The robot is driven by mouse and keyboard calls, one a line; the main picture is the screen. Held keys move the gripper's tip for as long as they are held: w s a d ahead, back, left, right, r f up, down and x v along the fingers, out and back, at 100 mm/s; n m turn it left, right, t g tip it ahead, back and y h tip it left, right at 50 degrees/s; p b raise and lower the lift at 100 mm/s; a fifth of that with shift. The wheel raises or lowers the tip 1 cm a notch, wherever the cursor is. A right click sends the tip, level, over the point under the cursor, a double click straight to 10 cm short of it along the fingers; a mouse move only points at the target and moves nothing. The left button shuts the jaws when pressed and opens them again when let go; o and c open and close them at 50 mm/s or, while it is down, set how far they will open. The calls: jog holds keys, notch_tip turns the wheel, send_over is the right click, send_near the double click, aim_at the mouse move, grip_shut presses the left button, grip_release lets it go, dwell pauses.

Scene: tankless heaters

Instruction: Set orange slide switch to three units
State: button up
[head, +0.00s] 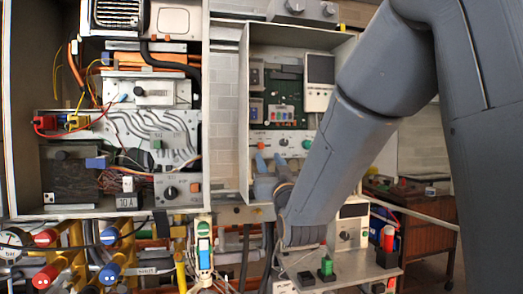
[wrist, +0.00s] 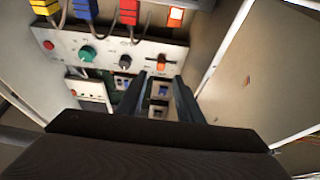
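An orange control (wrist: 160,62), which looks like the orange slide switch, sits at the right end of a pale control panel (wrist: 107,44) in the wrist view. In the head view an orange control (head: 261,146) shows at the left of the panel, just above my fingertips. My gripper (wrist: 161,76) is open, with a clear gap between its two dark fingers. Its tips lie just below the orange control in the wrist view, one to each side. Nothing is held. I cannot tell whether the fingers touch the panel, and the switch's scale is not readable.
The same panel carries a black knob (wrist: 125,62), a green knob (wrist: 88,53) and a red button (wrist: 48,45). A cabinet wall (wrist: 222,45) stands close on the right in the wrist view. Pipes and valves (head: 75,262) fill the lower left of the head view.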

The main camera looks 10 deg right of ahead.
aim_at(261, 145)
jog(key=p+x, duration=0.3)
jog(key=x, duration=0.4)
jog(key=shift+w+a+r, duration=0.1)
jog(key=shift+w+r, duration=0.15)
grip_shut()
